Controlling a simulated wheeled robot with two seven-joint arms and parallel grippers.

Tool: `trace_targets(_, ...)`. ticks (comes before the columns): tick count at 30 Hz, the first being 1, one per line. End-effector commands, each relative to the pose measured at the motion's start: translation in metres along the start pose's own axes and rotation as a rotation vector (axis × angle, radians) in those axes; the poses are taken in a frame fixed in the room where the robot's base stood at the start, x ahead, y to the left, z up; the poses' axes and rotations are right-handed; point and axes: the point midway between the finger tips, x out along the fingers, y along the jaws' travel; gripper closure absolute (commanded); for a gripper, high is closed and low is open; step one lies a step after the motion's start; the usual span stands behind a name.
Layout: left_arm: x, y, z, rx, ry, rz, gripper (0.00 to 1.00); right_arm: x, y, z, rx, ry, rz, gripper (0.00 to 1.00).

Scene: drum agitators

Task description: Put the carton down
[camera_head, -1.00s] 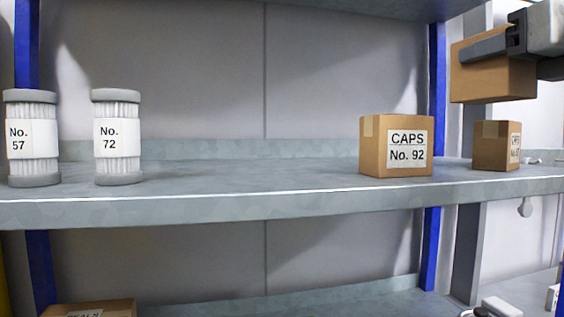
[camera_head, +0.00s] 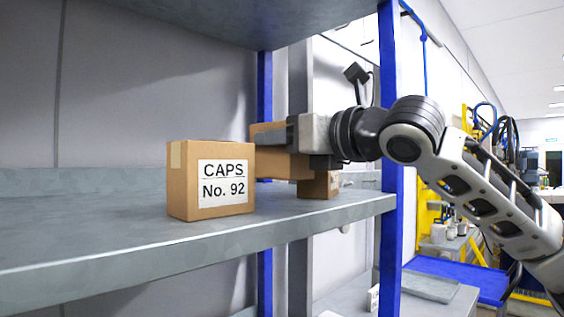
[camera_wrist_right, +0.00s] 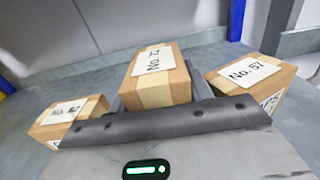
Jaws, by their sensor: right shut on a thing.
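My right gripper (camera_head: 275,140) is shut on a brown carton (camera_head: 284,166), held level over the shelf (camera_head: 130,245), behind and right of the CAPS No. 92 carton (camera_head: 183,182). The held carton's far part is hidden by that carton and the gripper. In the right wrist view the held carton (camera_wrist_right: 160,88) sits between the fingers, its top label reading roughly No. 72. My left gripper is not in view.
Another carton (camera_head: 320,186) stands at the shelf's right end, close to the held one; in the wrist view a No. 57 carton (camera_wrist_right: 252,80) is on the right and one (camera_wrist_right: 70,118) on the left. A blue post (camera_head: 390,120) rises at the right. The shelf's left part is clear.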

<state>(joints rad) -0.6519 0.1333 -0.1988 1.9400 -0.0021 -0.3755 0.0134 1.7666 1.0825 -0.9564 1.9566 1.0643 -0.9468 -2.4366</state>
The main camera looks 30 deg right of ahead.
Motion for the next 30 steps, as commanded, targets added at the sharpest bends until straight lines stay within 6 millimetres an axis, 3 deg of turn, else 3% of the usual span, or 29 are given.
trace_targets(6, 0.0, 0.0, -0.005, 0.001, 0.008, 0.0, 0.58, 0.0, 0.0, -0.03, -0.001, 0.003, 0.0, 0.82)
trace_targets(18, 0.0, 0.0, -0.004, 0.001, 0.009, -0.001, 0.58, 0.0, 0.0, -0.036, 0.0, 0.001, 0.001, 0.82)
trace_targets(19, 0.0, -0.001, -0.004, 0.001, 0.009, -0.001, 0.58, 0.0, 0.0, -0.036, 0.001, 0.002, 0.001, 0.45)
trace_targets(20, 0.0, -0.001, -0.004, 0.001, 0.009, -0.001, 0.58, 0.0, 0.0, -0.036, 0.001, 0.002, 0.001, 0.41)
trace_targets(30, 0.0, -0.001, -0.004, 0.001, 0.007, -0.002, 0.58, 0.0, 0.0, -0.032, 0.0, 0.0, 0.001, 0.41)
